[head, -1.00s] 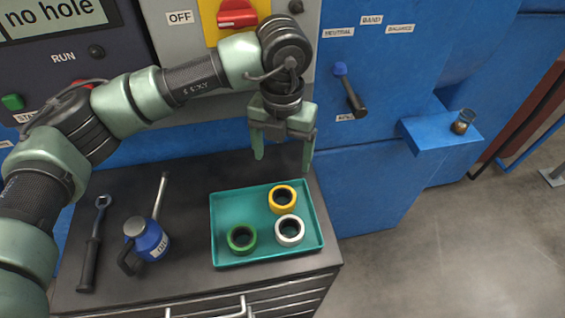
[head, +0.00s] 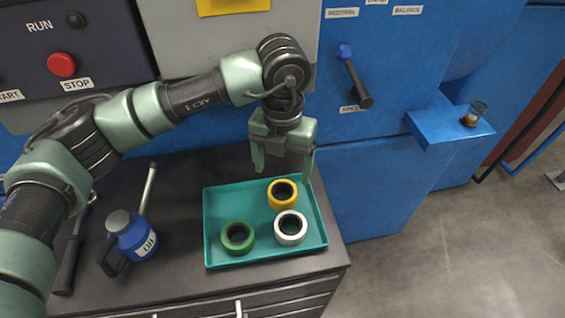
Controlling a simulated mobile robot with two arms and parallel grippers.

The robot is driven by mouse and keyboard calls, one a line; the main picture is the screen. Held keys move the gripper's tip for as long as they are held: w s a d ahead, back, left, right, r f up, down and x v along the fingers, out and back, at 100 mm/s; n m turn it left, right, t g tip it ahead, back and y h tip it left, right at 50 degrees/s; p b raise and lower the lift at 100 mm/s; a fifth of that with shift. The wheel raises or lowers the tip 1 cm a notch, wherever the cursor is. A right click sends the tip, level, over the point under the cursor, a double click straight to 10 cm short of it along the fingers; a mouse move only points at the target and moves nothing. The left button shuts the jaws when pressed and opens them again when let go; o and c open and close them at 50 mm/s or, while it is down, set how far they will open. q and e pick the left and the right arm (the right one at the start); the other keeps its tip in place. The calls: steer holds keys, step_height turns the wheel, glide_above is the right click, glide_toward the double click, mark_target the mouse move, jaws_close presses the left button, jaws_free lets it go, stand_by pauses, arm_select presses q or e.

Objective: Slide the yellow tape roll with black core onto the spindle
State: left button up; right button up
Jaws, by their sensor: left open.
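The yellow tape roll with a black core (head: 283,204) lies flat at the back right of a teal tray (head: 216,258). My left gripper (head: 282,172) is open and empty, fingers pointing down, above the back of the tray near the yellow roll. Its right finger shows close to the tray's back right edge. I cannot make out a spindle for certain in the head view. My right gripper is not in view.
A green roll (head: 227,246) and a white roll (head: 291,240) share the tray.

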mark_target(282, 190)
arm_select(q)
step_height(282, 190, down, 8)
steer(key=b, duration=0.5)
steer(key=shift+f+b, duration=0.2)
steer(key=shift+b, duration=0.2)
steer(key=shift+r, duration=0.1)
steer(key=c, duration=1.2)
